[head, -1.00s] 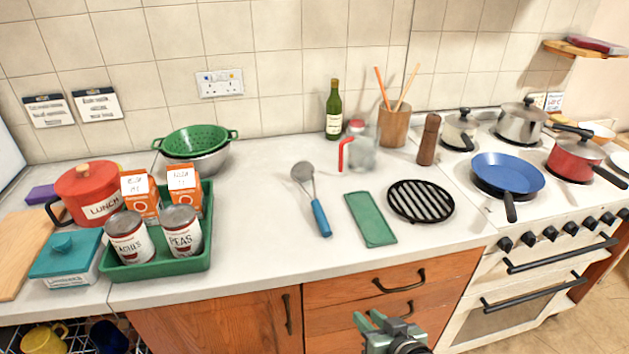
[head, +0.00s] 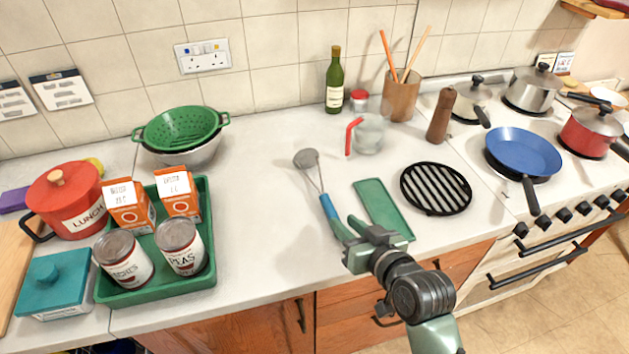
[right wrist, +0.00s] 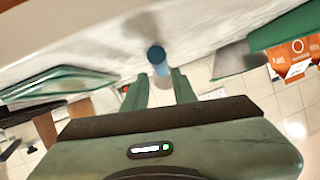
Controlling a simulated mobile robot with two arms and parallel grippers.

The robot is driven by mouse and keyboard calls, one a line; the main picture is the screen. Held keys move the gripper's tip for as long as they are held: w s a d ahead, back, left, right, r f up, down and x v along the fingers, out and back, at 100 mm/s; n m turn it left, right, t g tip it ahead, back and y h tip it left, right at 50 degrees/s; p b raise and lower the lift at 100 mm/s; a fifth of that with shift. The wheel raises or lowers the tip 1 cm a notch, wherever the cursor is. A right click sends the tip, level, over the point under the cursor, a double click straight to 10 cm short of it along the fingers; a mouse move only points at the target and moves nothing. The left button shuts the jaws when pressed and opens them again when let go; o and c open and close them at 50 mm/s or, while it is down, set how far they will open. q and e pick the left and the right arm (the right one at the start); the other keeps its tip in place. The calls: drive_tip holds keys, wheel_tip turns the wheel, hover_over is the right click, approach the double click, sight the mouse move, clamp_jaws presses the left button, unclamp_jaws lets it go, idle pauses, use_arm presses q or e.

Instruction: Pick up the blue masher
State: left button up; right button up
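The blue masher (head: 327,203) lies on the white counter in the head view, its grey head toward the wall and its blue handle toward the front edge. My right gripper (head: 349,226) is at the near end of the handle, with its fingers spread. In the right wrist view the end of the blue masher's handle (right wrist: 157,56) shows just beyond and between the two open fingertips of the right gripper (right wrist: 159,76). I cannot tell whether either finger touches it. The left gripper is not in view.
A green board (head: 385,208) lies just right of the masher, beside a black round grill trivet (head: 436,188). A green tray (head: 207,268) with cans and cartons stands left. A glass jug (head: 369,136) stands behind. The counter left of the masher is clear.

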sight(332, 208)
drive_tip(key=x, duration=0.2)
drive_tip(key=p+x, duration=0.1)
drive_tip(key=x, duration=0.1)
drive_tip(key=r+x, duration=0.1)
drive_tip(key=x, duration=0.2)
drive_tip(key=shift+w+f, duration=0.1)
drive_tip(key=shift+w, duration=0.15)
drive_tip(key=shift+w+a+f, duration=0.15)
drive_tip(key=shift+w, duration=0.05)
clamp_jaws()
